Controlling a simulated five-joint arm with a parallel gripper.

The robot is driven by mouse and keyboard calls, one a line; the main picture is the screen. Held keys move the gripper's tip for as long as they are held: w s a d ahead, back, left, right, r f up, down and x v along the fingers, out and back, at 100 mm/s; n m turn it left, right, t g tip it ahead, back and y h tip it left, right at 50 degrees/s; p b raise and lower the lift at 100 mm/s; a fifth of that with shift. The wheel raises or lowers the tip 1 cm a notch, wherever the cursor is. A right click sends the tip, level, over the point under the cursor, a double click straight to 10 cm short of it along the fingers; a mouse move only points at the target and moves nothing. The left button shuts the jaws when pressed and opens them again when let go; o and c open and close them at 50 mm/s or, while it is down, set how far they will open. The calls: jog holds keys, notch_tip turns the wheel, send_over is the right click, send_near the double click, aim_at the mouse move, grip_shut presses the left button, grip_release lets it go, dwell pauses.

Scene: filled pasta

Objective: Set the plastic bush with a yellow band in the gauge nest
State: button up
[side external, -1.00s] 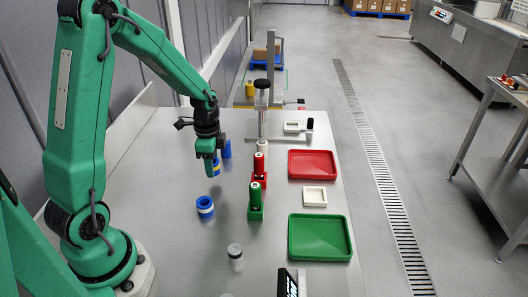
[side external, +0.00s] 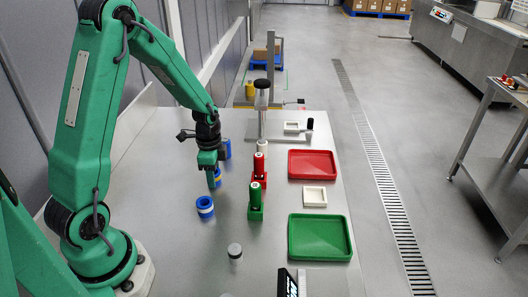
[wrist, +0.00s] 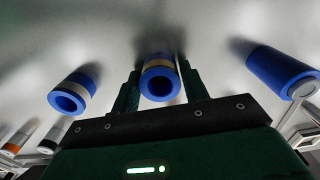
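The plastic bush with a yellow band is a short blue ring; in the wrist view the bush (wrist: 158,82) stands between my two fingers. In the side external view the bush (side external: 218,177) is partly hidden by my gripper (side external: 210,167). My gripper (wrist: 159,80) is low over the table, its fingers on either side of the bush; they look open, with narrow gaps. Two pale square pieces with recesses show: one (side external: 315,196) between the trays, another (side external: 292,127) farther back beside a black-knobbed part. I cannot tell for certain which is the gauge nest.
A blue bush with a white band (side external: 205,207) stands in front, and a plain-looking blue one (side external: 225,149) behind. Green (side external: 257,201) and red (side external: 260,168) holders stand to the right. Beyond them lie a red tray (side external: 312,164) and a green tray (side external: 320,237).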

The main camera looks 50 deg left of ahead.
jog(key=o, duration=0.3)
jog(key=shift+r, duration=0.15)
jog(key=shift+r, duration=3.8)
